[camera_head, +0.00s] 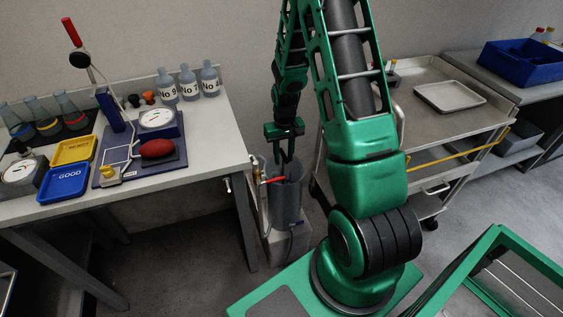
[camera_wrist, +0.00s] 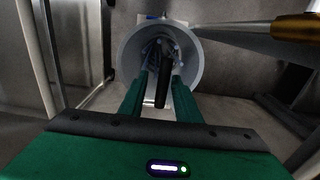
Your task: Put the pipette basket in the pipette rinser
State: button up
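The pipette rinser is a tall grey cylinder (camera_head: 285,207) standing low between the left bench and the cart. In the wrist view its round rim (camera_wrist: 126,62) is seen from above. My gripper (camera_head: 284,158) points down at its mouth, and the fingers (camera_wrist: 163,75) reach toward the opening. A black upright handle-like part (camera_wrist: 161,88), probably of the pipette basket, stands between the fingers. Whether the fingers press on it is unclear.
A bench (camera_head: 215,135) on the left holds trays, bottles, flasks and a balance. A cart (camera_head: 420,125) with a yellow bar stands to the right. A red-tipped item (camera_head: 274,180) is at the rinser's rim. Floor is clear left of the rinser.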

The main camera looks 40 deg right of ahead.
notch_tip(320, 180, up, 10)
jog(key=shift+r, duration=0.1)
jog(key=s+r+m, duration=0.2)
jog(key=s+r, duration=1.1)
jog(key=s, duration=0.2)
jog(key=s+a+r, duration=0.1)
jog(key=s+r, duration=0.1)
jog(key=s, duration=0.5)
jog(key=s+a+r+m, duration=0.1)
jog(key=s+a+r, duration=0.1)
jog(key=s, duration=0.5)
jog(key=shift+s+a, duration=0.2)
jog(key=shift+s, duration=0.05)
jog(key=shift+w, duration=0.15)
jog(key=shift+w+f, duration=0.15)
jog(key=shift+w, duration=0.3)
